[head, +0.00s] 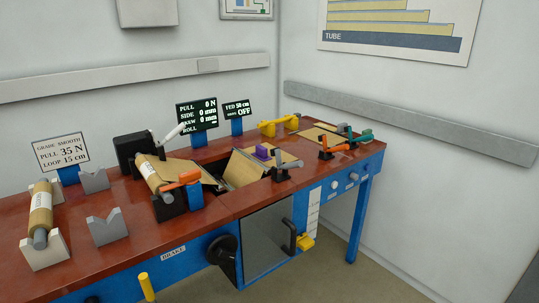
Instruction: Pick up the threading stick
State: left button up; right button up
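No part in the head view is labelled as the threading stick, and I cannot tell for certain which one it is. A yellow bar-like piece (280,123) lies at the back of the red-brown bench, seemingly across two yellow supports. A short white rod (171,134) slants up beside the black box left of the displays; its lower end is dark. Neither of my grippers is in view.
The bench (95,258) carries a roll (40,215) in grey V-stands at left and another roll (153,178) near an opening. Displays (197,113) stand behind.

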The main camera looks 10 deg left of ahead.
aim_at(287, 119)
jog(key=i+l+u, duration=0.2)
jog(key=i+l, duration=0.2)
jog(key=l, duration=0.25)
jog(key=i+l, duration=0.2)
jog(key=l, duration=0.15)
jog(key=u, duration=0.05)
